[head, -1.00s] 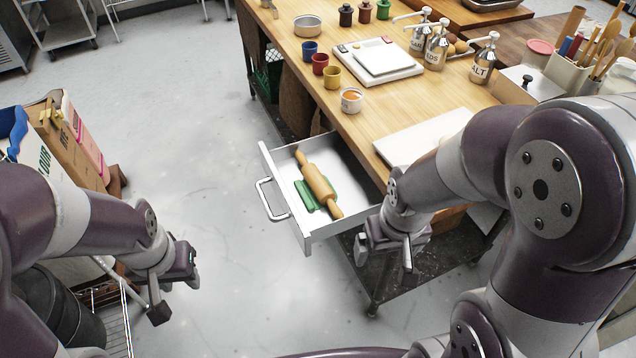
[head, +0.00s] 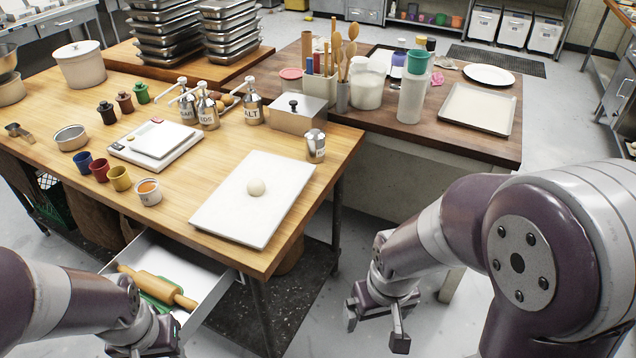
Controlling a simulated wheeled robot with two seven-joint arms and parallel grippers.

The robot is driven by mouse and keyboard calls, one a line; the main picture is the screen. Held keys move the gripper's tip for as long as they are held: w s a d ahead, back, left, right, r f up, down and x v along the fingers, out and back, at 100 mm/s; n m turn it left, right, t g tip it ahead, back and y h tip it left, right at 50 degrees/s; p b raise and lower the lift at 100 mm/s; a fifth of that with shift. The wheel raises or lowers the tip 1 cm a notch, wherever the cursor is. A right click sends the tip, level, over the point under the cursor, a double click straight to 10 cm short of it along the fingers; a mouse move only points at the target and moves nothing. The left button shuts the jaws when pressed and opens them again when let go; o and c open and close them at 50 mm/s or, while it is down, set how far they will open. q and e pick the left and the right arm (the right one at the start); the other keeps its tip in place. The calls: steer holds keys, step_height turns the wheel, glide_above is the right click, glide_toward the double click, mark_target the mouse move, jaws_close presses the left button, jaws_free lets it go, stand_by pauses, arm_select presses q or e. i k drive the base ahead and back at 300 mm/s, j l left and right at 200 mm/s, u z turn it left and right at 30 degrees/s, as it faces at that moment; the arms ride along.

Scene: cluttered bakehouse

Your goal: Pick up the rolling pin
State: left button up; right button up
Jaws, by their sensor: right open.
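The wooden rolling pin (head: 158,284) lies at a slant in an open white drawer (head: 187,262) under the front edge of the wooden table, at lower left. It rests on or against a green object (head: 155,303), partly hidden under it. My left arm hides the drawer's front part. My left gripper (head: 148,349) is at the bottom edge, just in front of the drawer, its fingers cut off or hidden. My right gripper (head: 376,328) is open and empty over the floor, well to the right of the drawer and apart from the pin.
A darker table (head: 440,139) with utensils and a tray (head: 477,110) stands behind. Floor is free around my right gripper.

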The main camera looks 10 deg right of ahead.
mark_target(160, 289)
steer(key=u, duration=0.85)
steer(key=i+l+z, duration=0.15)
steer(key=z, duration=0.25)
steer(key=i+z, duration=0.4)
